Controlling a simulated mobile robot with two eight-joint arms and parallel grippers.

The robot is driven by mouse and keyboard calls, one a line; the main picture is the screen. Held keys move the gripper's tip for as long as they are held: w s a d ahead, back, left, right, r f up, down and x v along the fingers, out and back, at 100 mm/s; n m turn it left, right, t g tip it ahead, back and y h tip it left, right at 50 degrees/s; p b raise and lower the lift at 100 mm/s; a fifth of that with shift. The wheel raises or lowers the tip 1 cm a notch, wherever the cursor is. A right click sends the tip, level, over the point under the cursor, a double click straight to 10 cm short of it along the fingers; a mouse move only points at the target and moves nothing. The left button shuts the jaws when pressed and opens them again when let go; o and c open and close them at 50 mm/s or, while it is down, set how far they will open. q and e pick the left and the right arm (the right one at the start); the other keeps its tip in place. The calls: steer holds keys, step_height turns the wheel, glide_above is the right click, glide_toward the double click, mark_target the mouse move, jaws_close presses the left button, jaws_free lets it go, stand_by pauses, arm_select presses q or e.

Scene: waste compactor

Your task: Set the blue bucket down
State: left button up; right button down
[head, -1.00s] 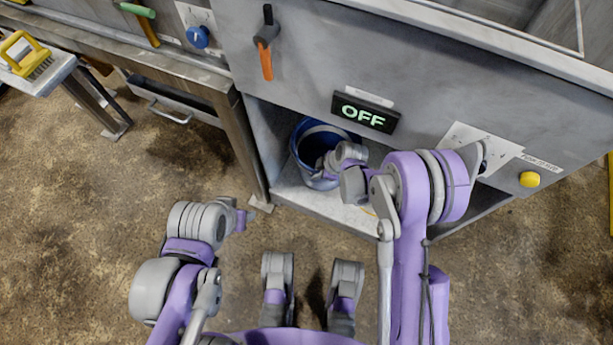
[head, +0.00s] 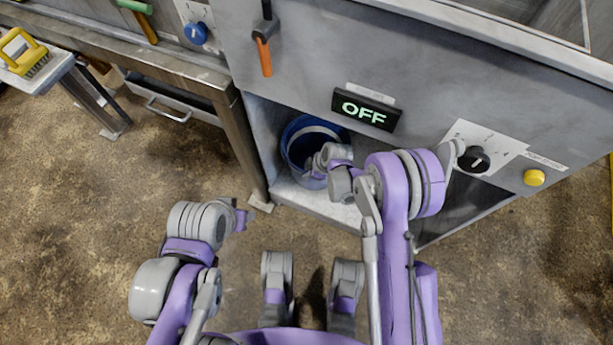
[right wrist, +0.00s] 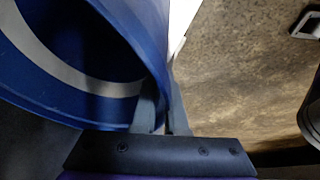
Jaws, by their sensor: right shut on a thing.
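The blue bucket (head: 297,141) is inside the open lower compartment of the grey machine, near its left side. A light band runs around the inside of its rim. In the right wrist view the bucket (right wrist: 120,35) fills the upper left, and its rim passes between the fingers. My right gripper (right wrist: 163,115) is shut on the bucket's wall; in the head view my right gripper (head: 314,168) is partly hidden by its own wrist. The bucket's underside is hidden, so I cannot tell whether it touches the compartment floor (head: 338,208). My left gripper (head: 243,218) is over the floor, small and unclear.
An OFF display (head: 365,109), a black knob (head: 473,160), a yellow button (head: 534,177) and an orange-handled lever (head: 263,50) are on the machine front. A metal table leg (head: 245,145) stands just left of the compartment.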

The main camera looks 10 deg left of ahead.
step_height(320, 180, down, 3)
steer(key=shift+f+b, duration=0.1)
steer(key=shift+b, duration=0.55)
steer(key=shift+w+a+f, duration=0.1)
steer(key=shift+a+f, duration=0.05)
steer(key=shift+a, duration=0.05)
steer(key=c, duration=1)
jaws_free()
steer(key=shift+o, duration=0.2)
steer(key=p+v, duration=0.3)
steer(key=v, duration=0.9)
